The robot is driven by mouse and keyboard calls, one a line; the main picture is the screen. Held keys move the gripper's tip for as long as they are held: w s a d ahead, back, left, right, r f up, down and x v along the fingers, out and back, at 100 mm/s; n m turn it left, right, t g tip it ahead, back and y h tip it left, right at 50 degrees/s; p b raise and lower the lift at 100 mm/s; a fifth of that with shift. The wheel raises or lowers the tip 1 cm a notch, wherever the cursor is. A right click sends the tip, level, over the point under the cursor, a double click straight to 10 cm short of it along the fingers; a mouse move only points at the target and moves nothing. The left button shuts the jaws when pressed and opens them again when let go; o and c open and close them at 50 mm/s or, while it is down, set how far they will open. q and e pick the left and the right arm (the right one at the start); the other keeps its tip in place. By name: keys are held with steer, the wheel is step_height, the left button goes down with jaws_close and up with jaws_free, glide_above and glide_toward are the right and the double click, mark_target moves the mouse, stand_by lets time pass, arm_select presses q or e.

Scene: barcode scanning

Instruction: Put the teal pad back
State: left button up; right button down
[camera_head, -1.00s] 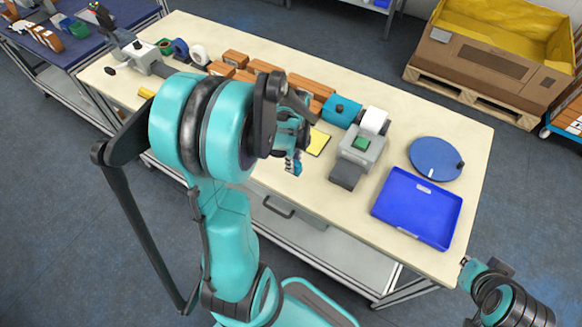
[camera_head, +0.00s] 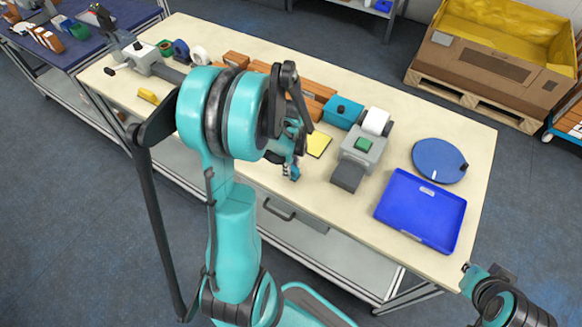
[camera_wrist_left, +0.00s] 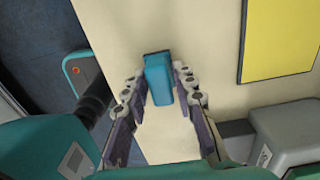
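The teal pad (camera_wrist_left: 158,78) shows in the left wrist view as a small upright blue-teal block between my left fingertips. In the head view my left gripper (camera_head: 292,168) is over the near edge of the workbench, left of the yellow pad (camera_head: 317,145). The arm hides part of the bench there. My right gripper (camera_head: 468,266) is at the lower right, off the bench's near right corner. Its fingers are too small to judge.
The bench (camera_head: 300,205) holds a grey device with a green top (camera_head: 363,146), a teal box (camera_head: 342,111), a white roll (camera_head: 375,121), a blue tray (camera_head: 420,213) and a blue disc (camera_head: 438,160). Brown boxes (camera_head: 312,108) line the back.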

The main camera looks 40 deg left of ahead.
arm_select(q)
steer(key=shift+o, duration=0.2)
steer(key=shift+r, duration=0.1)
steer(key=shift+r+p, duration=0.25)
steer(key=shift+p, duration=0.05)
step_height(320, 180, up, 12)
steer(key=f+p, duration=0.1)
steer(key=p, duration=0.2)
steer(key=s+d+r+n+t, duration=0.3)
steer(key=d+r+n, duration=0.1)
steer(key=d+n, duration=0.4)
steer(key=s+d+r+n+t, duration=0.3)
steer(key=d+r+n+t, duration=0.1)
steer(key=d+n, duration=0.4)
steer(key=shift+d+r+n, duration=0.4)
steer(key=shift+d+r, duration=0.2)
steer(key=shift+r, duration=0.05)
step_height(320, 180, down, 9)
steer(key=b, duration=0.8)
steer(key=shift+r, duration=0.2)
